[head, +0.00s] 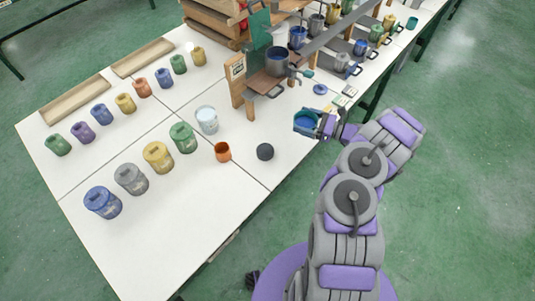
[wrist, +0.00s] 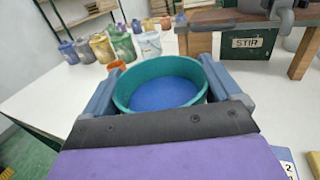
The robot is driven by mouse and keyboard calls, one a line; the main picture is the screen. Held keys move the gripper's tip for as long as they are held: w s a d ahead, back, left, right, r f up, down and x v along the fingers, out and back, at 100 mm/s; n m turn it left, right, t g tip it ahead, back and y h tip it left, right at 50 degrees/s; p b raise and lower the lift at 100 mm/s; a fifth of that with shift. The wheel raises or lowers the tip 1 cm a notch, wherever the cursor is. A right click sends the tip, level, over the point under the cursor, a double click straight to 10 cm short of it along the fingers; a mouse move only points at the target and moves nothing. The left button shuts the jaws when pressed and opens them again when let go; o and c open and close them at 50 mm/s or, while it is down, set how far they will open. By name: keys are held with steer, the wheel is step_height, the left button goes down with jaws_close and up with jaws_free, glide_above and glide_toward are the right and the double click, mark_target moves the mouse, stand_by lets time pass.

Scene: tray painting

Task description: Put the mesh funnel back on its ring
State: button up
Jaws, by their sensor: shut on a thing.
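The mesh funnel (head: 306,121) is a round teal rim with a blue inside. My gripper (head: 316,124) is shut on it, one finger on each side, at the right edge of the white table. In the wrist view the funnel (wrist: 160,69) sits between the two blue-grey fingers with its open top showing; its underside is hidden. I cannot clearly make out an empty ring for it. A wooden stand (head: 237,80) with a grey-blue pot (head: 277,61) is up and left of the gripper, apart from the funnel.
A dark sign reading STIR (wrist: 247,43) hangs at the stand. A blue disc (head: 320,89) and small cards lie near the gripper. An orange cup (head: 223,152) and dark round object (head: 265,152) stand left.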

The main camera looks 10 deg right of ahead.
steer(key=shift+n+g, duration=0.3)
steer(key=shift+g, duration=0.1)
steer(key=f, duration=0.1)
steer(key=s+f, duration=0.2)
steer(key=f, duration=0.1)
steer(key=shift+a, duration=0.15)
steer(key=b, duration=0.3)
glide_above(265, 145)
steer(key=s+a, duration=0.1)
steer(key=s, duration=0.1)
step_height(265, 145, down, 2)
steer(key=shift+a+f, duration=0.1)
steer(key=shift+a, duration=0.05)
steer(key=f, duration=0.1)
steer(key=d+f+b, duration=0.1)
steer(key=f, duration=0.1)
steer(key=shift+d+f, duration=0.2)
steer(key=shift+a, duration=0.45)
steer(key=o, duration=0.7)
steer(key=shift+o, duration=0.5)
steer(key=shift+d, duration=0.2)
